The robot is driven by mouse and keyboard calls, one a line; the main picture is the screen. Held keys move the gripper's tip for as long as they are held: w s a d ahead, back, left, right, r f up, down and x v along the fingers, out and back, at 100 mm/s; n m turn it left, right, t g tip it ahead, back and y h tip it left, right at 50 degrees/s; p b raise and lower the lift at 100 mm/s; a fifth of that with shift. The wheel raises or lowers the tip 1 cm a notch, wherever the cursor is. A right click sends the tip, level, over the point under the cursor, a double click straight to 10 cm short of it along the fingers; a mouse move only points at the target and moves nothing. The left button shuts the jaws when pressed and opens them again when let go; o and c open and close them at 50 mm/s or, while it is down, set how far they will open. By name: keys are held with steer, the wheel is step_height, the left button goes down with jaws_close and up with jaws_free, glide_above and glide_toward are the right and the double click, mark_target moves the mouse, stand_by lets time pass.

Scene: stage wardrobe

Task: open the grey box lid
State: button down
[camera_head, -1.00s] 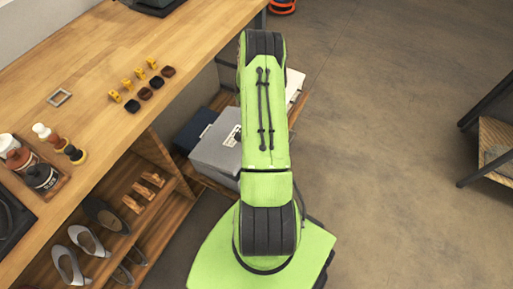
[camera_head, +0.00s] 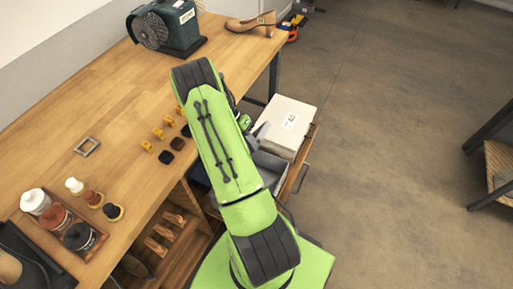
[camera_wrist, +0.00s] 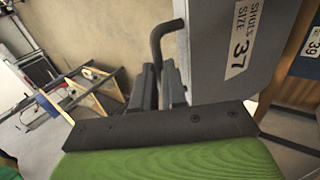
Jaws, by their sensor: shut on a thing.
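The grey box (camera_head: 270,166) is mostly hidden behind my arm in the head view. In the wrist view a grey panel of it (camera_wrist: 205,60) fills the upper right, with a white label reading "SHOES SIZE 37". A dark bent handle (camera_wrist: 164,36) sticks out from this panel. My gripper (camera_wrist: 163,82) is shut on the handle, whose end runs down between the fingers. In the head view a grey edge shows beside my gripper, but I cannot tell how far the lid is raised.
A white box (camera_head: 286,122) stands just behind the grey box on a wooden shelf. The workbench (camera_head: 115,115) on the left carries bottles, small yellow and dark pieces, a teal machine (camera_head: 170,27) and a tan shoe (camera_head: 252,23). The floor to the right is clear up to a dark-legged table.

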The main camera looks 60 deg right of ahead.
steer(key=shift+w+a+r, duration=0.1)
steer(key=shift+w+r, duration=0.15)
steer(key=shift+w, duration=0.35)
steer(key=c, duration=1.2)
jaws_free()
steer(key=shift+o, duration=0.2)
steer(key=p+v, duration=0.3)
steer(key=v, duration=1.2)
steer(key=shift+w+r+p, duration=0.25)
steer(key=shift+r+p, duration=0.05)
